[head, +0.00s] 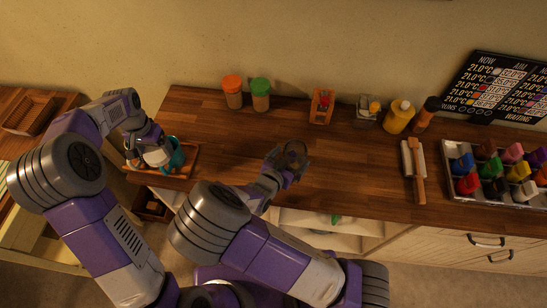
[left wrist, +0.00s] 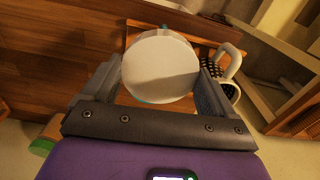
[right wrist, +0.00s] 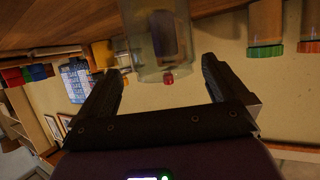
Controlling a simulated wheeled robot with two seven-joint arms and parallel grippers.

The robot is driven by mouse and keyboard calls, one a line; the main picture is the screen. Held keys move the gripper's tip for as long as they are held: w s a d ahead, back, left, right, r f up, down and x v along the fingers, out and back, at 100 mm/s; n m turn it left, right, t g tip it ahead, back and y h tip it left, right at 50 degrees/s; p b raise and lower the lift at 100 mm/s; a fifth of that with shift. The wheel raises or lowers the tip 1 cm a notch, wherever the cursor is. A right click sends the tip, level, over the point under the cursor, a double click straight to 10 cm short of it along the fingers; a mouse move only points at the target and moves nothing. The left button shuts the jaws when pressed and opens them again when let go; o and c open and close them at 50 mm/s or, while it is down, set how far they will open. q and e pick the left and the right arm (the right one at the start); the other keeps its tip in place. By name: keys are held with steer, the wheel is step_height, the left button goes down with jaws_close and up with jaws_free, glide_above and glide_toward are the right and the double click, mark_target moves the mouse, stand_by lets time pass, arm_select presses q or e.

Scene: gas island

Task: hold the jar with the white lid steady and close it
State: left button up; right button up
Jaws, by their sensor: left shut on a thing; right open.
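A clear glass jar (right wrist: 150,40) stands on the wooden counter, between the fingers of my right gripper (right wrist: 160,85) in the right wrist view. Those fingers are open around it, with gaps at the sides. In the head view the jar (head: 295,150) sits at my right gripper (head: 288,172), its top looking uncovered. My left gripper (head: 160,158) is low over a wooden tray (head: 186,171) at the left. In the left wrist view, my left gripper (left wrist: 160,85) is shut on a round white lid (left wrist: 160,65). Teal shows at the lid's edge; what lies beneath is mostly hidden.
A teal thing (head: 177,155) is beside my left gripper. A patterned mug (left wrist: 232,88) stands close to its right finger. Orange-lidded (head: 232,92) and green-lidded (head: 260,94) jars stand at the back. The counter between my grippers is clear.

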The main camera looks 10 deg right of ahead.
mark_target(300, 146)
arm_select(q)
steer(key=shift+f+b, duration=0.35)
arm_select(e)
steer(key=x, duration=0.5)
steer(key=shift+w+a+f, duration=0.1)
steer(key=shift+w, duration=0.1)
steer(key=c, duration=1)
arm_select(q)
step_height(300, 146, up, 3)
steer(key=p, duration=0.2)
steer(key=shift+f+p, duration=0.15)
steer(key=shift+p, duration=0.15)
arm_select(e)
step_height(300, 146, up, 10)
steer(key=shift+r, duration=0.1)
steer(key=shift+c, duration=0.3)
